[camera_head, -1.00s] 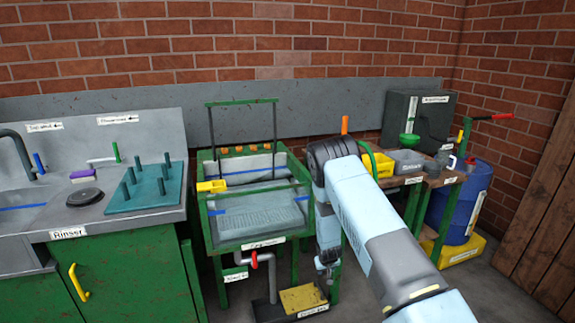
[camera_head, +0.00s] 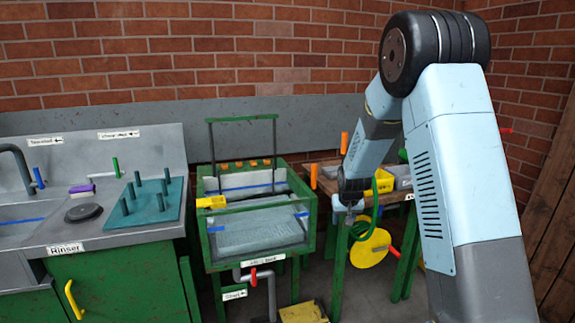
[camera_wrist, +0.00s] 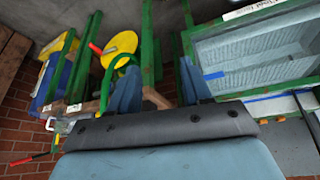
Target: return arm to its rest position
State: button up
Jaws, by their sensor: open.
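My arm (camera_head: 455,170) rises on the right of the head view to a black elbow joint, then bends down and left. My gripper (camera_head: 348,212) hangs at its end, in front of the wooden bench. In the wrist view its two blue fingers (camera_wrist: 160,85) stand apart with nothing held between them. Part of the gripper is small and hard to make out in the head view.
A green-framed basin (camera_head: 255,262) stands left of my gripper. A yellow disc (camera_head: 369,248) with a red handle and a green hose (camera_head: 384,185) are close by. A sink counter (camera_head: 105,235) with a teal peg board (camera_head: 150,215) is farther left.

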jog(key=s+d+r, duration=0.3)
jog(key=s+r, duration=1.9)
jog(key=s, duration=0.8)
jog(key=s+d+r, duration=0.1)
jog(key=s+r, duration=0.2)
jog(key=s, duration=0.8)
jog(key=shift+s+d+t, duration=0.15)
jog(key=shift+s+t, duration=0.1)
jog(key=shift+t, duration=0.05)
